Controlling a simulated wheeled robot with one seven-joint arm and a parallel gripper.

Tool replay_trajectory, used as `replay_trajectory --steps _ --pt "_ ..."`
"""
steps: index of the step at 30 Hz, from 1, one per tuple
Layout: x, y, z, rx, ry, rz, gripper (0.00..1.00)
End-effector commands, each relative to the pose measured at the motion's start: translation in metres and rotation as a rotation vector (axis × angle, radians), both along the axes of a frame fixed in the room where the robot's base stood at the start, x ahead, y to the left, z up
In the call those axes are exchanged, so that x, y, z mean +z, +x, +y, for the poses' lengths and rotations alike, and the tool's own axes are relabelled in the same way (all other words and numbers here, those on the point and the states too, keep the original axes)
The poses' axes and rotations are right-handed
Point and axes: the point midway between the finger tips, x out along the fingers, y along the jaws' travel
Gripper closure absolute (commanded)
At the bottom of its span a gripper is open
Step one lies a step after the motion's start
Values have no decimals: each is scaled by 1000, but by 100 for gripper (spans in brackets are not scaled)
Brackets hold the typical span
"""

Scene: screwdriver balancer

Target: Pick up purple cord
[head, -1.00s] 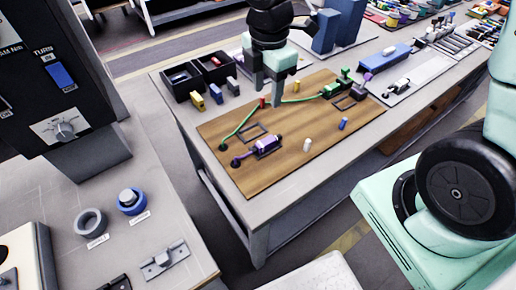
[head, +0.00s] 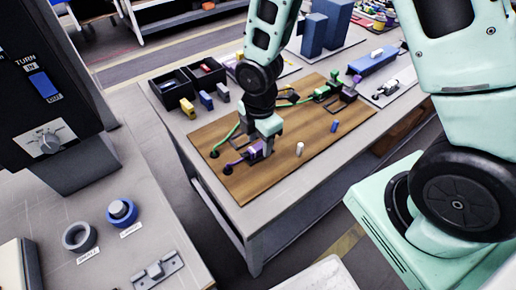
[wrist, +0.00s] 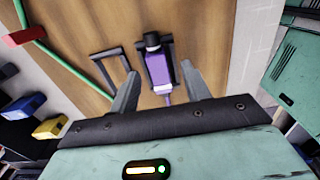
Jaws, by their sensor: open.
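The purple cord (head: 237,161) lies on the wooden board (head: 278,168), with a dark round end at its left and a purple plug-like body (head: 254,152) partly hidden by my gripper (head: 267,143). In the wrist view the purple body (wrist: 158,72) has a black cap and sits in a dark frame (wrist: 168,48). My gripper (wrist: 159,72) is open, with one finger on each side of the purple body. Clear gaps show between the fingers and the body. Whether the fingers are down at its height I cannot tell.
A green cord (wrist: 65,52) runs close by, past an empty dark frame (wrist: 108,66). A red block (wrist: 25,37) and a yellow block (wrist: 50,127) are at the left. A white cylinder (head: 300,149) and a blue one (head: 334,126) stand on the board.

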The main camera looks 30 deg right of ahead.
Motion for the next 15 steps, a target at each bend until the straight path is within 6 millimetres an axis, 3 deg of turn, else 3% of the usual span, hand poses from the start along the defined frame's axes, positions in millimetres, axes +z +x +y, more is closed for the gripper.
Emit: replay_trajectory --steps 4,11,15 --pt "-12 0 0 0 0 0 53" --pt "-13 1 0 0 0 -2 53" --pt "-13 1 0 0 0 -2 89"
